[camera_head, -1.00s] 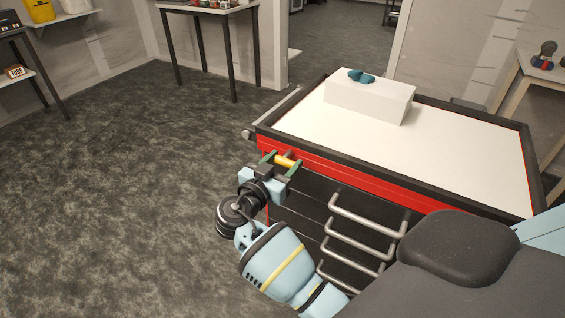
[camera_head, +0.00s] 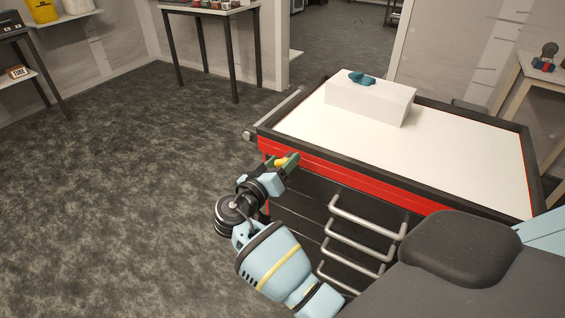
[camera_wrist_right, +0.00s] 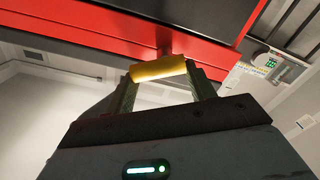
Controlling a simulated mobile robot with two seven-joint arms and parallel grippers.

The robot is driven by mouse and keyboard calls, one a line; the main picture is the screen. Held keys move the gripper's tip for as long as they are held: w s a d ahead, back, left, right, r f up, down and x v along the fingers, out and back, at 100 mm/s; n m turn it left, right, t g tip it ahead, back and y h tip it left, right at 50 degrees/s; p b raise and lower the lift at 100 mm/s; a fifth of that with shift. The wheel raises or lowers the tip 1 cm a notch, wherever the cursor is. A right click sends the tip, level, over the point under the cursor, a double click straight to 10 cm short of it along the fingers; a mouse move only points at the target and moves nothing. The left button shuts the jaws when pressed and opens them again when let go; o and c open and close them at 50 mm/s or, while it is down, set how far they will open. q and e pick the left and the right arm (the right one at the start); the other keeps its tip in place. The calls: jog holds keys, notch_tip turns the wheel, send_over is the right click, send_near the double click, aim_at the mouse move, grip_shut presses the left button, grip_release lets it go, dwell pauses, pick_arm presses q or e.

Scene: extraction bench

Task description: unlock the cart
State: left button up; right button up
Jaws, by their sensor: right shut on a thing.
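The cart (camera_head: 455,150) has a white top, a dark rim, a red front band and dark drawers. A yellow lock handle (camera_head: 281,161) sticks out from the red band near its left end. My right gripper (camera_head: 286,162) is shut on this handle. In the right wrist view, the yellow handle (camera_wrist_right: 159,69) lies between my two greenish fingers, with a short stem behind it to the red front. The far finger is largely hidden in the head view. My left gripper is not in view.
A white box (camera_head: 368,100) with blue-green gloves (camera_head: 361,77) stands on the cart top. Metal drawer handles (camera_head: 366,216) project from the cart front beside my right arm. A bare floor (camera_head: 120,180) lies left of the cart. Shelves and a tall table (camera_head: 212,8) stand behind.

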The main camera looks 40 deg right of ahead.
jog(key=n, duration=0.2)
jog(key=n+p, duration=0.1)
jog(key=n, duration=0.3)
jog(key=shift+w+a+r+n, duration=0.15)
jog(key=shift+w+n, duration=0.15)
jog(key=shift+w, duration=0.1)
jog(key=shift+w+n+p, duration=0.1)
jog(key=shift+n+p, duration=0.55)
jog(key=shift+n, duration=0.55)
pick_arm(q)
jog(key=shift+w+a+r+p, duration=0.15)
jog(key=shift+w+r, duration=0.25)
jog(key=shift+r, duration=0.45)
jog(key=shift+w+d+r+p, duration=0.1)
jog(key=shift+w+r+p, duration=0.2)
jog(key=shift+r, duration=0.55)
pick_arm(e)
jog(key=shift+w+a+f+n, duration=0.1)
jog(key=shift+f+n, duration=0.05)
jog(key=shift+n, duration=0.6)
jog(key=shift+f+n, duration=0.1)
jog(key=shift+n, duration=0.65)
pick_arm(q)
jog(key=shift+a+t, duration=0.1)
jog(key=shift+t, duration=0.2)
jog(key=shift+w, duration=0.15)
pick_arm(e)
jog(key=shift+f, duration=0.1)
